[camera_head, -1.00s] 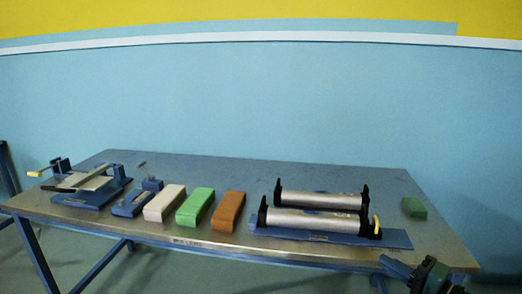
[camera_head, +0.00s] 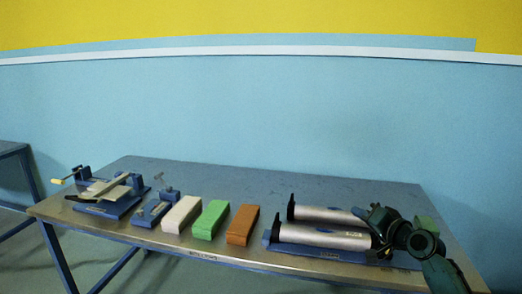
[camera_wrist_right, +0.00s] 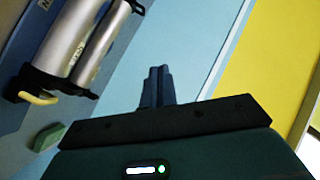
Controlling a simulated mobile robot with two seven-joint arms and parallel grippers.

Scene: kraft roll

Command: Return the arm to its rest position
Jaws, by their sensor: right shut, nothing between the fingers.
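My right gripper (camera_head: 368,214) is at the right end of the roller stand (camera_head: 350,255) in the head view, and its arm comes in from the lower right. In the right wrist view its two dark fingers (camera_wrist_right: 157,86) are together with nothing between them. They point toward the blue wall. The arm hides the stand's right end and part of the green block (camera_head: 427,224) behind it. My left gripper is not in view.
The blue-topped table (camera_head: 290,180) holds two silver rollers (camera_head: 320,236), a white block (camera_head: 182,214), a green block (camera_head: 210,220), a brown block (camera_head: 242,225) and blue clamp-like devices (camera_head: 110,198) at left. The table's back strip is clear.

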